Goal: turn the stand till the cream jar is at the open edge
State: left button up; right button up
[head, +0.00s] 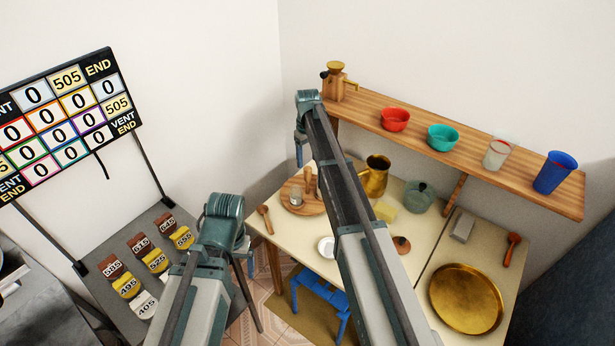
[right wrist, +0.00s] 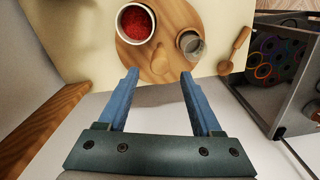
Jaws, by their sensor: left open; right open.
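The stand is a round wooden disc (head: 317,208) on the cream table, partly hidden by my right arm. In the right wrist view the disc (right wrist: 180,14) carries a pale jar (right wrist: 119,28) with red contents at its left, a grey glass-like jar (right wrist: 190,43) at its right, and a wooden upright (right wrist: 160,62) near the lower edge. I cannot tell surely whether the pale jar is the cream jar. My right gripper (right wrist: 158,76) is open and empty, its tips either side of the upright in the picture.
A shelf (head: 400,128) with bowls and cups runs above the table. A brass jug (head: 375,176), a greenish pot (head: 419,197) and a brass tray (head: 466,299) stand right of the stand. A wooden spoon (head: 265,218) lies left of it. A white dish (head: 326,247) is in front.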

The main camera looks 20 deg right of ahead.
aim_at(307, 168)
notch_tip(307, 168, down, 5)
jog(key=b, duration=0.4)
jog(key=shift+f, duration=0.1)
grip_shut()
dwell(1.2)
